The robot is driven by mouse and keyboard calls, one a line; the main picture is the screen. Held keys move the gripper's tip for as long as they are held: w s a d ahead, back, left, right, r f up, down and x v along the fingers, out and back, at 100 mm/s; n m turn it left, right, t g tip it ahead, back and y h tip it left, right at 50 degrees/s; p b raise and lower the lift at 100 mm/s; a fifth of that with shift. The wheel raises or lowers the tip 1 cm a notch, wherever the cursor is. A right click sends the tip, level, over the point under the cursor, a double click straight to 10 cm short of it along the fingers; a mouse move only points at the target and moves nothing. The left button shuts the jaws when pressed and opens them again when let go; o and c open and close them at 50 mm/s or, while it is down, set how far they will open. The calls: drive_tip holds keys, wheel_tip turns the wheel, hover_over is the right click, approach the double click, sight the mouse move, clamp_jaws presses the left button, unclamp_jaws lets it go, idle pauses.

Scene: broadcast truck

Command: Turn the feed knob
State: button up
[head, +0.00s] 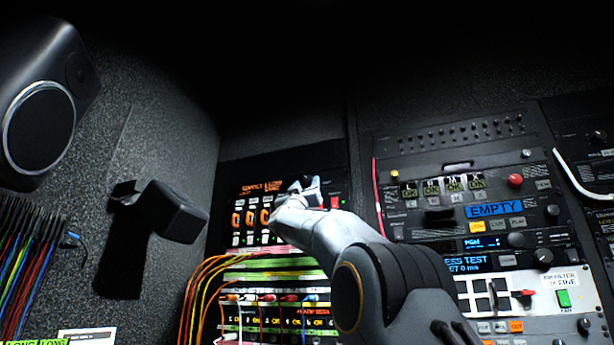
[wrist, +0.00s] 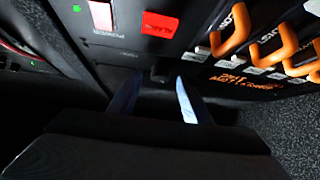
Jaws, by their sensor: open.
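My gripper (head: 312,188) is at the upper right of the left rack panel in the head view, in front of its face. In the wrist view my gripper (wrist: 157,77) is open, with its two fingers apart and pointing at the dark panel. A small dark knob-like part (wrist: 160,72) shows between and just beyond the fingertips; it is too dark to read its label or tell whether the fingers touch it. I cannot tell for sure whether it is the feed knob. The gripper and arm hide this spot in the head view.
Beside the gripper are a red button (wrist: 160,25) and several orange handles (wrist: 232,30). A speaker (head: 45,100) is at the upper left.

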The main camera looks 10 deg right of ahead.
sight(309, 180)
drive_tip(key=shift+p+x, duration=0.8)
drive_tip(key=shift+x, duration=0.25)
